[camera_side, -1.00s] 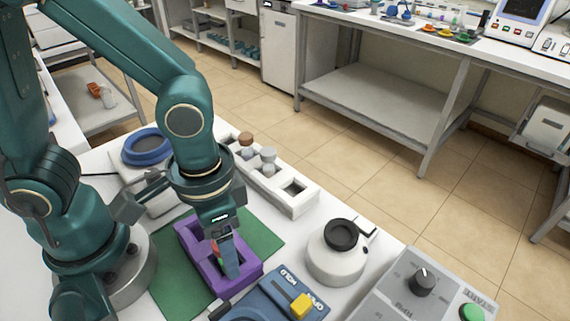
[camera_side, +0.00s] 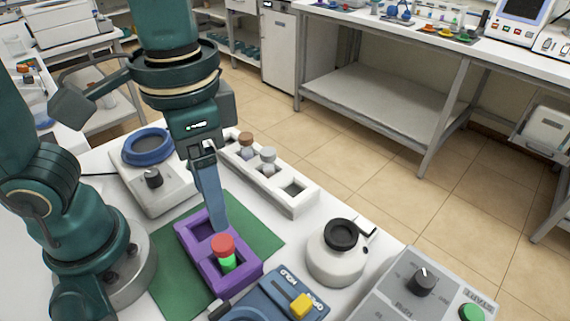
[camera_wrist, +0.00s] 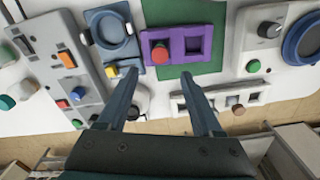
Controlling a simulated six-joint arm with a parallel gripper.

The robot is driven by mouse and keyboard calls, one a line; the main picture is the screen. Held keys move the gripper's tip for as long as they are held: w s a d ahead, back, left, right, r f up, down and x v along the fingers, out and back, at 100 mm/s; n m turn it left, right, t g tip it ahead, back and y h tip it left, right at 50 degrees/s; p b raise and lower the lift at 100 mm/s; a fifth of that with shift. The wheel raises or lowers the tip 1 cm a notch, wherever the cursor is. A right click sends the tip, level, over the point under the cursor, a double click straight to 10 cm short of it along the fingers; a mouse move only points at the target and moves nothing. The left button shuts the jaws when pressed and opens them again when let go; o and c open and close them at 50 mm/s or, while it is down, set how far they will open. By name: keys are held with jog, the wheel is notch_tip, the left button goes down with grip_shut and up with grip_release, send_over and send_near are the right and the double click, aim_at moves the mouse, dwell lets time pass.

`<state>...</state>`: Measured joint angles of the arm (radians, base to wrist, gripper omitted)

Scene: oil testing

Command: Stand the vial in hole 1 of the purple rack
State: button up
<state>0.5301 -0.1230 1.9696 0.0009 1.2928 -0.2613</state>
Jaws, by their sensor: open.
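The vial (camera_side: 228,262), with a red cap and a green body, stands about upright in the near compartment of the purple rack (camera_side: 188,236). Its lower end is hidden by the rack walls. In the wrist view its red cap (camera_wrist: 160,53) shows in the left opening of the rack (camera_wrist: 178,32); the right opening is empty. I cannot read any hole number. My gripper (camera_side: 218,224) is above the rack, apart from the vial. In the wrist view its fingers (camera_wrist: 160,73) are spread and empty.
The rack stands on a green mat (camera_side: 262,240). A white holder (camera_side: 300,208) with capped vials lies behind it. A blue device (camera_side: 285,290) and a round white device (camera_side: 335,265) stand to the right. A white device with a blue ring (camera_side: 148,145) stands behind left.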

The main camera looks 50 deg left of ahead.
jog(key=w+a+n+t, duration=0.1)
jog(key=a+n+t, duration=0.2)
jog(key=a, duration=0.6)
jog(key=t, duration=0.2)
jog(key=shift+w+t, duration=0.3)
